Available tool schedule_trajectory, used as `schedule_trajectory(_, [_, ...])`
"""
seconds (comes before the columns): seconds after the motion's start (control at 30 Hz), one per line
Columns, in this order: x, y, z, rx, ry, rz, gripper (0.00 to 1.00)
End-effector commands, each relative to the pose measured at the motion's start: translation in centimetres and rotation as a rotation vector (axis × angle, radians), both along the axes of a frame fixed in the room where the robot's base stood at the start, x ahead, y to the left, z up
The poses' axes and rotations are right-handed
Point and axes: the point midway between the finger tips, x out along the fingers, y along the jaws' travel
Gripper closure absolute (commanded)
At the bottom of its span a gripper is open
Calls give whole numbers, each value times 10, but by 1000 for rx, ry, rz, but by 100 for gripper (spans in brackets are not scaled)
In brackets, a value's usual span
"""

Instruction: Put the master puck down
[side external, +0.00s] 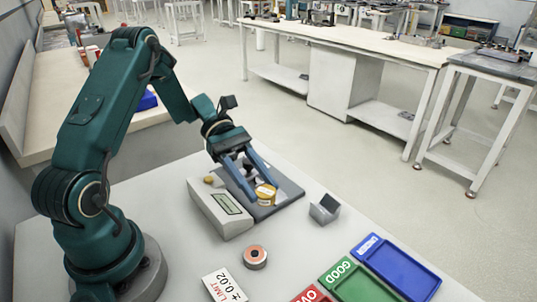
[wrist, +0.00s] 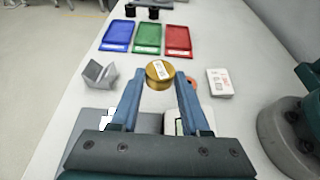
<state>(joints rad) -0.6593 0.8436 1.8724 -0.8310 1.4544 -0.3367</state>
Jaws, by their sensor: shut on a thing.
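The master puck is a gold, labelled cylinder. In the side view the puck (side external: 265,194) is at the tips of my gripper (side external: 256,184), over the dark base plate (side external: 287,193) of the gauge. In the wrist view the puck (wrist: 159,71) sits between the two blue fingertips (wrist: 160,78), with its labelled top face showing. My gripper is shut on it. I cannot tell whether the puck's underside touches the plate. The gauge's grey display box (side external: 219,208) stands on the left of the plate, and my fingers partly hide the gauge's middle.
A grey V-block (side external: 325,208) stands right of the plate. A copper-coloured ring puck (side external: 255,257) and a limit card (side external: 224,285) lie in front. Blue (side external: 397,268), green (side external: 352,283) and red (side external: 311,295) trays line the front right. Bare table lies between.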

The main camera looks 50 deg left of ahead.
Motion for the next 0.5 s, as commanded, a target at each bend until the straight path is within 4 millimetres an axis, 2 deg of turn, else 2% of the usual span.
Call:
schedule_trajectory(0.03, [1,-13,-7,-5,6,-7,100])
schedule_trajectory(0.2, [9,-44,-27,-2,5,-7,100])
schedule_trajectory(0.33, [13,-57,-35,-2,2,-4,100])
schedule_trajectory(0.5, [14,-60,-45,0,3,-1,100])
